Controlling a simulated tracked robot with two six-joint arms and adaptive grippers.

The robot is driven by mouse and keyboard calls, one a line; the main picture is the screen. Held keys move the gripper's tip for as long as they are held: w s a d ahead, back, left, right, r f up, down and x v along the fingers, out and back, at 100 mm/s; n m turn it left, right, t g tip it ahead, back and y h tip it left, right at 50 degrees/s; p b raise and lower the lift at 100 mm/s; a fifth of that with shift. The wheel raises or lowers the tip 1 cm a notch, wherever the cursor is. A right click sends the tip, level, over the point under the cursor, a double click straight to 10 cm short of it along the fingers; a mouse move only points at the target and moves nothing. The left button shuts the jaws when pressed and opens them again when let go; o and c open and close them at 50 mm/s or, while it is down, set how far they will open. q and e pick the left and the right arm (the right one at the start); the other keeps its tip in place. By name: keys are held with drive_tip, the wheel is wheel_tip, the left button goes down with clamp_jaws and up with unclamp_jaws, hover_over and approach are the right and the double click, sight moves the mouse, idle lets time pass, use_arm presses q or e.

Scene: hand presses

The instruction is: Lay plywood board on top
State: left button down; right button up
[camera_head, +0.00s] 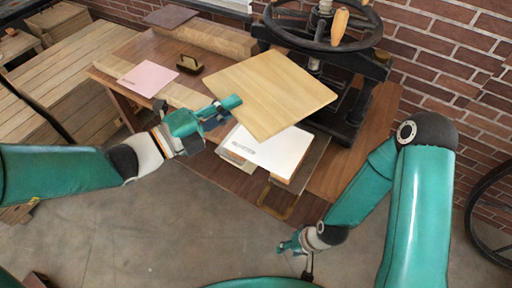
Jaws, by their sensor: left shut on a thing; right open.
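The plywood board (268,90) is a light, square wooden sheet. My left gripper (229,103) is shut on its left edge and holds it over the table. Below the board lies a stack topped by a white sheet with dark print (276,150); the board hides the back of this stack. My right gripper (293,246) is open and empty, low in front of the table and apart from the stack. Its fingers are small in the picture.
A black hand press (350,115) with a large wheel stands behind the board on the right. A pink sheet (148,78) and a small dark block with a handle (190,65) lie on the wooden table (140,47). Wooden crates (65,85) stand at left, a brick wall behind.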

use_arm(q)
wheel_tip(320, 180, down, 20)
drive_tip(key=shift+r+b, duration=0.1)
drive_tip(key=shift+b, duration=0.9)
drive_tip(key=c, duration=1.2)
unclamp_jaws()
drive_tip(key=shift+c, duration=0.2)
